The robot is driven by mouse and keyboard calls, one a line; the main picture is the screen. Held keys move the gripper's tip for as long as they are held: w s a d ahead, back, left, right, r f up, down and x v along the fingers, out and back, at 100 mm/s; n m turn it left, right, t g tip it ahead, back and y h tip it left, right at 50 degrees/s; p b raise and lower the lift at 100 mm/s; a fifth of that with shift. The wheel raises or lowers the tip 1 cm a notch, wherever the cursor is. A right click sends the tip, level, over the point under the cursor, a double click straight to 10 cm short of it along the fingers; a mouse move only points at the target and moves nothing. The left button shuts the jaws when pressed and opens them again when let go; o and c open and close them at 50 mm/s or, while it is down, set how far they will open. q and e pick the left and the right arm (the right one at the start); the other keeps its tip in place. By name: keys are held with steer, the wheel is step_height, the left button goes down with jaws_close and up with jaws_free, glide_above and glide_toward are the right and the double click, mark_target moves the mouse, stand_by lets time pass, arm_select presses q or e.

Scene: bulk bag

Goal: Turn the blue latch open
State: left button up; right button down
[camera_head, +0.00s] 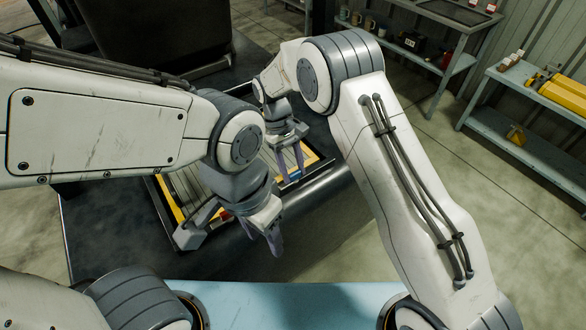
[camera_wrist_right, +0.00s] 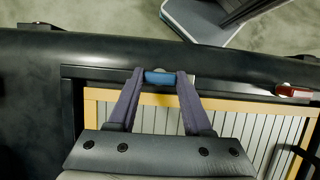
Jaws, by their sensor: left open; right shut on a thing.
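The blue latch (camera_wrist_right: 160,77) sits at the black rim along the edge of a yellow-framed slatted panel, in the right wrist view. The two fingers of my right gripper (camera_wrist_right: 157,76) are on either side of it, shut on it. In the head view my right gripper (camera_head: 292,168) reaches down to the panel's right side, and a bit of the blue latch (camera_head: 292,177) shows by its fingertips. My left gripper (camera_head: 274,245) is open and empty, pointing down in front of the black rim, apart from the latch.
The yellow-framed panel (camera_wrist_right: 240,104) lies inside the black rim (camera_wrist_right: 110,48). A red latch (camera_wrist_right: 292,91) is on the same edge, and it shows near my left gripper in the head view (camera_head: 225,214). Shelves with a yellow case (camera_head: 560,92) stand at the right.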

steer(key=shift+w+r, duration=0.1)
steer(key=shift+c, duration=1.6)
jaws_free()
steer(key=shift+w+a+r+b, duration=0.15)
steer(key=shift+r+b, duration=0.15)
steer(key=shift+r, duration=0.05)
steer(key=b+v, duration=0.2)
steer(key=v, duration=0.7)
steer(key=shift+r, duration=0.3)
